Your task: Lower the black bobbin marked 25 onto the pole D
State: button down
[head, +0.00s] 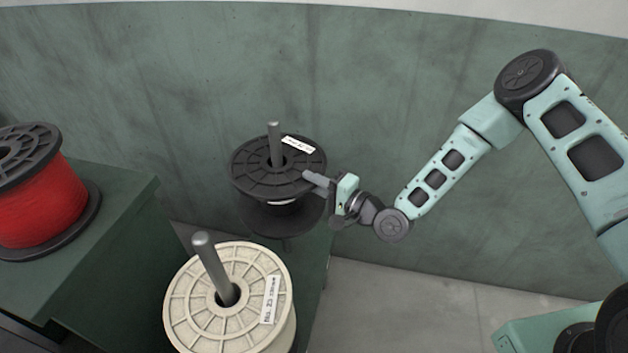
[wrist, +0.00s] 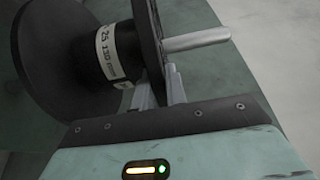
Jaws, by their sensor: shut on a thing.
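The black bobbin (head: 252,176) is around a grey pole (head: 274,145) at the middle of the head view. The pole's top sticks up through the bobbin's centre hole. A white label lies on its top flange, and a label reading 25 shows on its core in the wrist view (wrist: 107,60). The pole (wrist: 198,41) shows there too, beyond the flange. My gripper (head: 315,180) is shut on the rim of the top flange, at its right side. I cannot tell whether the lower flange touches the bench. No letter D is visible.
A cream spool (head: 185,288) sits around another pole (head: 210,262) in front. A red spool (head: 40,205) with black flanges stands on a green bench (head: 125,195) at left. A green wall (head: 330,70) rises behind. Bare floor (head: 400,290) lies to the right.

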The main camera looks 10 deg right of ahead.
notch_tip(320, 180, down, 22)
jog(key=b, duration=1.8)
jog(key=shift+f+b, duration=0.45)
jog(key=shift+f, duration=0.1)
dwell(0.3)
jog(key=c, duration=1.3)
grip_release()
jog(key=shift+c, duration=0.2)
jog(key=shift+s+f, duration=0.1)
jog(key=p+v, duration=0.1)
jog(key=v, duration=1.6)
jog(key=shift+s, duration=0.2)
